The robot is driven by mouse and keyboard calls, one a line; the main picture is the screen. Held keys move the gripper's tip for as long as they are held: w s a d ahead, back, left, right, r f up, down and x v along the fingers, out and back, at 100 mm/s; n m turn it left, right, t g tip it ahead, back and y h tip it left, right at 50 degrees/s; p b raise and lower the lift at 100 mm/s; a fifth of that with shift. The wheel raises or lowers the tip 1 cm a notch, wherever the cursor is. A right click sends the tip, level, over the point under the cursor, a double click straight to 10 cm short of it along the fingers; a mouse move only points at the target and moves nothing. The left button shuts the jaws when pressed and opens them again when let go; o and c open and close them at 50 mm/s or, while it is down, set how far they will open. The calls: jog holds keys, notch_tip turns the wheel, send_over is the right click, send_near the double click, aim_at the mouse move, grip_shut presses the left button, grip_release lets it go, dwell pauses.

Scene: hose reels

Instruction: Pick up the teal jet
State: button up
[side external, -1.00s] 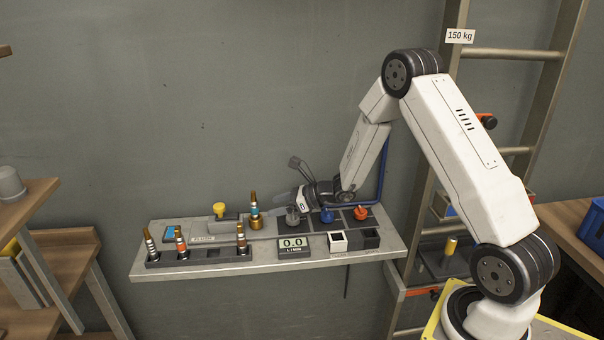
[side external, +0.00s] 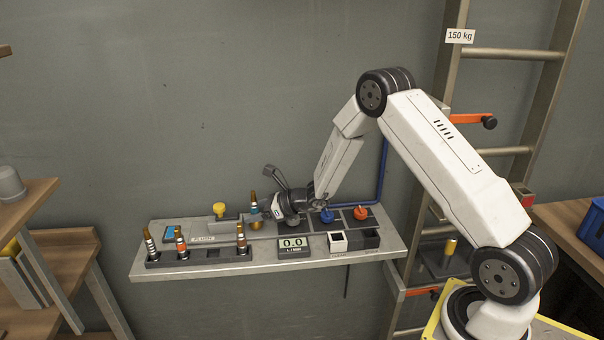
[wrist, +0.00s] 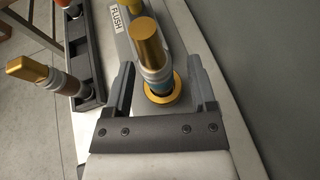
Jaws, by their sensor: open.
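The teal jet has a brass tip, a grey middle and a teal band. In the wrist view the teal jet (wrist: 155,72) rises from a round brass seat (wrist: 160,97). It also shows in the side view (side external: 254,208), standing near the back of the shelf. My gripper (wrist: 160,88) is open, with one finger on each side of the jet's lower part. I see gaps beside the jet, and the jaws do not appear to grip it.
A dark rack (side external: 200,256) along the shelf's front left holds several other jets. A yellow knob (side external: 219,210) stands behind the FLUSH label (wrist: 114,27). A display (side external: 291,247) reads 0.0. Blue (side external: 327,216) and orange (side external: 361,213) knobs stand to the right.

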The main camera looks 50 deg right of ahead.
jog(key=shift+w, duration=0.1)
dwell(0.4)
grip_shut()
dwell(0.3)
jog(key=shift+r, duration=0.75)
jog(key=s+a+r, duration=0.1)
jog(key=s+r, duration=1)
jog(key=s, duration=0.3)
jog(key=shift+a+r, duration=0.2)
jog(key=shift+w, duration=0.1)
